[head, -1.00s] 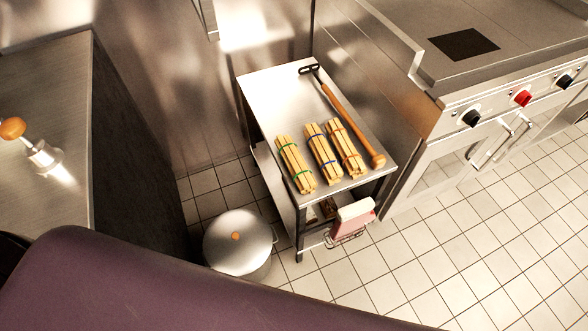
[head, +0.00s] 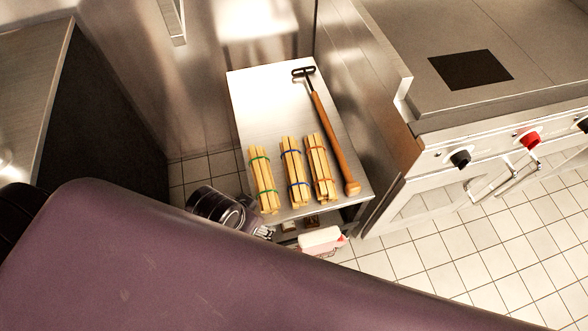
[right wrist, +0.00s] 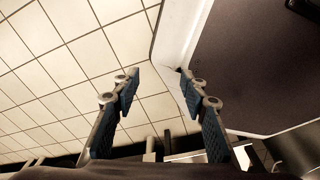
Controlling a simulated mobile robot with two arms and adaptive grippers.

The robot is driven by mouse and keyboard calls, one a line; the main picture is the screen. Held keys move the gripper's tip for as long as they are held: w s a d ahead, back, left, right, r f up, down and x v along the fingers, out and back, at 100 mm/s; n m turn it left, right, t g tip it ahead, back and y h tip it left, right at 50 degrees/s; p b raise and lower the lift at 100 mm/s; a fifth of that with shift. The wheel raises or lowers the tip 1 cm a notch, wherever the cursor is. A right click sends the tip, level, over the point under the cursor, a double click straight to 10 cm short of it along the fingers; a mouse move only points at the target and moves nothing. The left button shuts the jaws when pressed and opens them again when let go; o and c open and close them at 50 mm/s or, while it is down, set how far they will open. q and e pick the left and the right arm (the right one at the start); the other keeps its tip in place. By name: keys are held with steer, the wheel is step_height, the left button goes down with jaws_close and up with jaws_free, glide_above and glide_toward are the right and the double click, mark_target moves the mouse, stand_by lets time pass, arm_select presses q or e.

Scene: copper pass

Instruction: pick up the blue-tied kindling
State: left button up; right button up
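Three kindling bundles lie side by side on a small steel table (head: 262,92). The blue-tied kindling (head: 295,172) is in the middle, between the green-tied bundle (head: 263,182) and the orange-tied bundle (head: 320,168). My right gripper (right wrist: 158,88) is open and empty in the right wrist view, above floor tiles, with no bundle in sight there.
A wooden-handled tool (head: 333,135) lies along the table's right side. The stove (head: 430,170) with knobs stands to the right. A steel counter (head: 30,70) is at the left. Tiled floor (head: 450,250) is open at the lower right.

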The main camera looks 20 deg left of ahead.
arm_select(q)
steer(key=w+d+m+g, duration=0.1)
steer(key=w+d+m, duration=0.3)
steer(key=m, duration=0.3)
steer(key=w+d+r+m+h, duration=0.1)
steer(key=w+d+m, duration=0.3)
steer(key=m, duration=0.3)
steer(key=w+d+m+g, duration=0.1)
steer(key=w+d+m, duration=0.3)
steer(key=m, duration=0.3)
steer(key=shift+w+r+m+g, duration=0.2)
steer(key=shift+r+m+g, duration=0.1)
steer(key=shift+r, duration=0.1)
steer(key=m+y, duration=0.1)
steer(key=m, duration=0.4)
glide_above(297, 176)
steer(key=d, duration=0.1)
steer(key=shift+s+r+g, duration=0.4)
steer(key=shift+s, duration=0.05)
steer(key=shift+w+a+y, duration=0.15)
steer(key=shift+a+y, duration=0.1)
steer(key=shift+y, duration=0.05)
steer(key=shift+a+f, duration=0.1)
steer(key=shift+f, duration=0.25)
steer(key=f, duration=0.7)
steer(key=shift+w+a, duration=0.2)
steer(key=shift+w, duration=0.05)
steer(key=shift+c, duration=0.2)
